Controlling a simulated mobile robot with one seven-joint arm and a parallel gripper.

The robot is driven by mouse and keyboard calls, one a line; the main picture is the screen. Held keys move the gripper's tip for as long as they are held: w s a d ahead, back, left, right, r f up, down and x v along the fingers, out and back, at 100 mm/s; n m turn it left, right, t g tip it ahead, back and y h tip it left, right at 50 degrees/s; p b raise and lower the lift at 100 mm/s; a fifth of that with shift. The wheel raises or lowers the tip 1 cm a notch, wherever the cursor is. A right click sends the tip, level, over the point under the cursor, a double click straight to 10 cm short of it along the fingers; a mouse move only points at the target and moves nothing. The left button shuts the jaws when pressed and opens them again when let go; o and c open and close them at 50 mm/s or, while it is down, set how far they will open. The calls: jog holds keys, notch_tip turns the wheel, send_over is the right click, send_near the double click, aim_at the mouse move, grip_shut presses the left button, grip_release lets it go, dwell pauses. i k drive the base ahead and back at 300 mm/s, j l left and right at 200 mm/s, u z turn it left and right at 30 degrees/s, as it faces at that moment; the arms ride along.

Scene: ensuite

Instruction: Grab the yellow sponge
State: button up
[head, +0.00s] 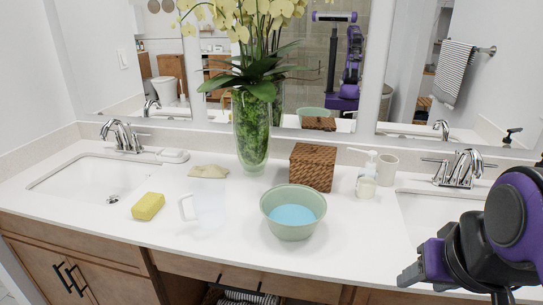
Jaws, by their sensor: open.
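The yellow sponge (148,206) lies flat on the white countertop, just right of the left sink's front right corner. It is in full view and nothing touches it. My gripper (410,277) is at the lower right, at the end of my purple and black arm. It is open and well apart from the sponge, far to its right. Its fingers are hard to make out from this angle.
A green bowl (292,229) of blue liquid, a clear upright holder (203,207), a beige cloth (208,171), a wicker box (312,167), a flower vase (252,135), a soap dispenser (366,180) and a cup (388,168) stand on the counter. The left sink (85,176) is empty.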

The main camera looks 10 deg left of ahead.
aim_at(145, 209)
jog(key=k+u, duration=0.2)
jog(key=u, duration=0.15)
jog(key=k+u, duration=0.15)
jog(key=u, duration=0.2)
jog(key=l+u, duration=0.1)
jog(key=u, duration=1.05)
jog(key=i+l, duration=0.2)
jog(key=l, duration=0.15)
jog(key=i+l, duration=0.2)
jog(key=l, duration=0.15)
jog(key=k+z, duration=0.3)
jog(key=k, duration=0.15)
jog(key=i+j+z, duration=0.1)
jog(key=z, duration=0.3)
jog(key=i+j+z, duration=0.1)
jog(key=z, duration=0.3)
jog(key=i+j+z, duration=0.25)
jog(key=j, duration=0.3)
jog(key=j+z, duration=0.2)
jog(key=j, duration=0.3)
jog(key=j+z, duration=0.25)
jog(key=j, duration=0.3)
jog(key=i, duration=0.05)
